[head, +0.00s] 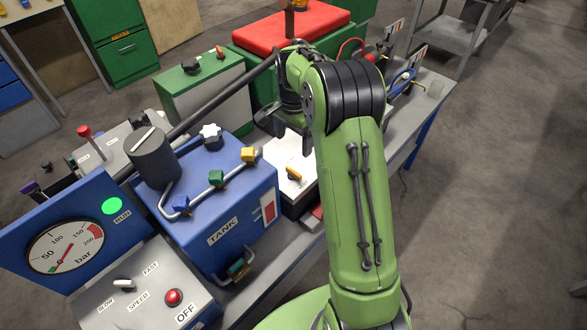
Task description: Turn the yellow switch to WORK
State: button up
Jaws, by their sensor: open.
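The yellow switch (294,174) is a small yellow-orange lever on the top of a white box (308,192), right of the blue tank. Its markings are too small to read, so I cannot tell which position it points to. My gripper (284,127) is open and empty, its dark fingers hanging above and behind the white box. The gripper looks apart from the switch. My green arm hides the right side of the box.
The blue tank (206,235) has blue, green and yellow valves on a pipe. A dark cylinder (152,160) with a long dark bar stands left of my gripper. A green box (198,87) and red-topped box (291,27) lie behind. Open floor (490,210) is at right.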

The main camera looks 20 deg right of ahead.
aim_at(293, 171)
notch_tip(293, 171, down, 13)
jog(key=shift+r+b, duration=0.1)
jog(key=shift+b, duration=0.6)
jog(key=c, duration=1.1)
jog(key=shift+o, duration=0.2)
